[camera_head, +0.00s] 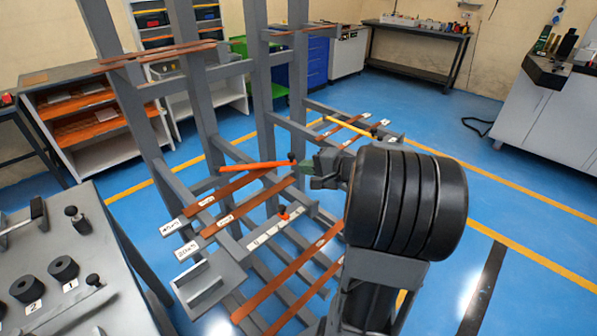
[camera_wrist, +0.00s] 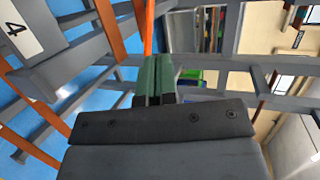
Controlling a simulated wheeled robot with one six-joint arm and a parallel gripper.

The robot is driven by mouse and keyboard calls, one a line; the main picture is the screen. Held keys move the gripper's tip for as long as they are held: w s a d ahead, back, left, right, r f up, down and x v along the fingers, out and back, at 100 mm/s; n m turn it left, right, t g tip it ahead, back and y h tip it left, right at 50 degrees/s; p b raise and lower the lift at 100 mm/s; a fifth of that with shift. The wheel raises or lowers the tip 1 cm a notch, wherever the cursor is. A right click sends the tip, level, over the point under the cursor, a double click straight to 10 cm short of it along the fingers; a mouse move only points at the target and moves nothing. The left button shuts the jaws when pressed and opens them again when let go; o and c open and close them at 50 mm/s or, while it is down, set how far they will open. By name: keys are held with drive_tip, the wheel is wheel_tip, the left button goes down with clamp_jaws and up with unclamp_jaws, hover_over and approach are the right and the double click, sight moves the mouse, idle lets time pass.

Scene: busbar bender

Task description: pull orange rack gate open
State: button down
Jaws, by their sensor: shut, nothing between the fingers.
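The orange rack gate (camera_head: 255,165) is a bright orange bar lying across the grey rack, with a small black knob at its right end. In the wrist view the orange bar (camera_wrist: 148,25) runs up the picture just past my fingertips. My gripper (camera_head: 308,164) is close to the right end of the bar, near the knob. Its green fingers (camera_wrist: 155,65) are together with nothing held between them. I cannot tell whether the fingertips touch the bar. My wrist covers part of the rack behind it.
The grey rack (camera_head: 205,120) has upright posts and arms carrying several copper busbars (camera_head: 235,205). A yellow bar (camera_head: 346,127) lies on a farther arm. A bench with black rollers (camera_head: 63,268) stands at the left. Blue floor (camera_head: 490,190) is open at the right.

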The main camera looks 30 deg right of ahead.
sight(294, 156)
drive_tip(key=s+d+f+m+t+h+b, duration=0.2)
drive_tip(key=s+d+f+m+t+h, duration=0.1)
drive_tip(key=d+m+h, duration=0.15)
drive_tip(key=shift+n+h, duration=0.35)
drive_tip(key=shift+h, duration=0.1)
drive_tip(key=x, duration=1.3)
drive_tip(key=shift+w+d+p, duration=0.1)
drive_tip(key=shift+w+p, duration=0.25)
drive_tip(key=shift+w, duration=0.1)
drive_tip(key=shift+w, duration=0.1)
drive_tip(key=w+d+n+y+b, duration=0.1)
drive_tip(key=w+d+n+y, duration=0.2)
drive_tip(key=w, duration=0.7)
drive_tip(key=shift+g+y+b, duration=0.3)
drive_tip(key=shift+y+b, duration=0.1)
drive_tip(key=shift+y, duration=0.3)
drive_tip(key=shift+d, duration=0.15)
drive_tip(key=d+b+v, duration=0.1)
drive_tip(key=b+v, duration=0.1)
drive_tip(key=v, duration=1.2)
drive_tip(key=shift+w+d, duration=0.3)
drive_tip(key=shift+w, duration=0.05)
